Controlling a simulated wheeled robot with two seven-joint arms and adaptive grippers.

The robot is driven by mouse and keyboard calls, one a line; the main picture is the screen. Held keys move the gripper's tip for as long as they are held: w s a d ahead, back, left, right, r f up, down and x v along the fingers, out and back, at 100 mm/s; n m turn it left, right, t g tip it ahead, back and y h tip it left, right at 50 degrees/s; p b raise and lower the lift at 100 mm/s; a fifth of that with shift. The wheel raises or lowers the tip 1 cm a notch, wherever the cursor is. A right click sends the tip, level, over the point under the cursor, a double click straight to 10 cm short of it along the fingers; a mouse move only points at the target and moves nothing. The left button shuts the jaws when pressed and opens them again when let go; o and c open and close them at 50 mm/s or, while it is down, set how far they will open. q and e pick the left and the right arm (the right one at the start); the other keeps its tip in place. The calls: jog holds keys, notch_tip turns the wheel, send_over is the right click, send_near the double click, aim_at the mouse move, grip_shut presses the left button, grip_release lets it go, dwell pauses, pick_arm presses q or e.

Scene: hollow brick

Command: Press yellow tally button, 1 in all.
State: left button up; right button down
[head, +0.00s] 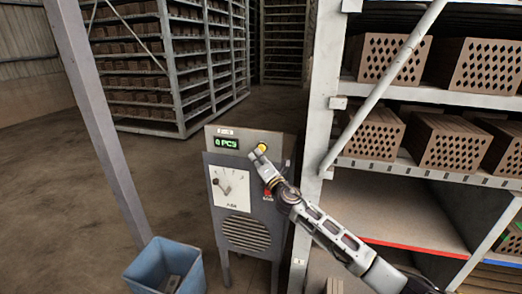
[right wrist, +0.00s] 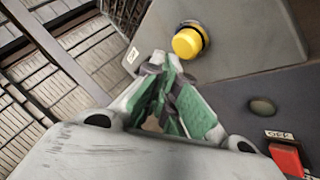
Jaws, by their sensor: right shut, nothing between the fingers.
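The yellow tally button (head: 263,147) sits on the sloped top panel of a grey control cabinet (head: 245,235), right of a green display (head: 227,142) that appears to read "0 PCS". In the right wrist view the yellow button (right wrist: 188,42) stands out from the panel, just beyond and to the right of my fingertips. My right gripper (head: 257,156) is shut and empty, close in front of the button. In the right wrist view its green-padded fingers (right wrist: 165,75) come together, with a visible gap to the button. My left gripper is not in view.
A red switch (right wrist: 288,158) marked "OFF" is on the cabinet's front, below the button. A dial (head: 228,188) is left of it. A shelf rack with hollow bricks (head: 447,145) stands close on the right. A blue bin (head: 165,270) is at lower left.

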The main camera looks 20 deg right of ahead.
jog(key=shift+w+d+b, duration=0.3)
jog(key=shift+w+d, duration=0.2)
jog(key=shift+w, duration=0.25)
dwell(2.2)
jog(key=shift+s+a, duration=0.1)
jog(key=shift+s, duration=0.05)
jog(key=shift+s+a, duration=0.4)
jog(key=shift+s, duration=0.2)
jog(key=shift+s+p, duration=0.1)
jog(key=shift+p, duration=0.2)
jog(key=shift+s+a+p, duration=0.3)
jog(key=shift+s+a, duration=0.4)
jog(key=shift+s, duration=0.3)
jog(key=shift+s+a+p, duration=0.25)
jog(key=shift+s+a, duration=0.45)
jog(key=shift+s, duration=0.3)
